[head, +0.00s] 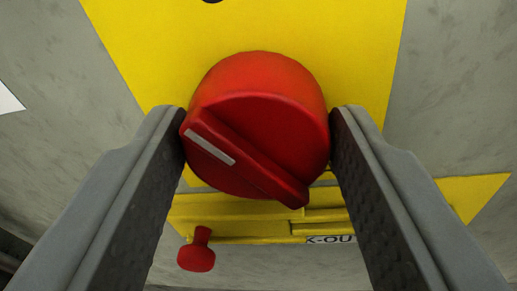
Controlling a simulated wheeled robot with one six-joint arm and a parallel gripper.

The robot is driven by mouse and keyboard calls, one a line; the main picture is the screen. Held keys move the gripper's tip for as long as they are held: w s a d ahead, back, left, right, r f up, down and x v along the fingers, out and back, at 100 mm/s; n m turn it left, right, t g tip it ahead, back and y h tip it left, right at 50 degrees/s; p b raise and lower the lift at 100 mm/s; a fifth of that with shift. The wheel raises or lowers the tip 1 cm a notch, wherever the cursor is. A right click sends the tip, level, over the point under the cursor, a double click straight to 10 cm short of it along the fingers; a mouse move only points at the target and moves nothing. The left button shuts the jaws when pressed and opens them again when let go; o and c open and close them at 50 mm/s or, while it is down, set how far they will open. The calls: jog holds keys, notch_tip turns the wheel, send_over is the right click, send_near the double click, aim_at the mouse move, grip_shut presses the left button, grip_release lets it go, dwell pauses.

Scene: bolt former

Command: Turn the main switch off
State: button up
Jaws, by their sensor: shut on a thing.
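The main switch is a round red knob (262,95) on a yellow plate (330,30). A raised bar crosses its face, tilted from upper left to lower right, with a white mark on the upper left end. My gripper (258,135) has one finger on each side of the knob, and both fingertips touch its rim. The gripper is shut on the knob. The lower part of the knob's base and the plate behind it are hidden.
Below the knob are yellow bars (250,222) and a small red knob (197,252). A label reading "K-OU" (331,239) is partly covered by my right finger. Grey panel surface (455,90) lies to both sides. A white patch (8,100) shows at the left edge.

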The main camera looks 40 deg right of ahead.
jog(key=n, duration=0.5)
jog(key=shift+w+g, duration=0.1)
jog(key=shift+g, duration=0.2)
jog(key=n, duration=0.5)
jog(key=shift+w+a+g, duration=0.15)
jog(key=shift+g, duration=0.25)
jog(key=o, duration=1)
jog(key=shift+c, duration=0.2)
jog(key=shift+a, duration=0.1)
jog(key=v, duration=1.7)
jog(key=shift+a+f, duration=0.2)
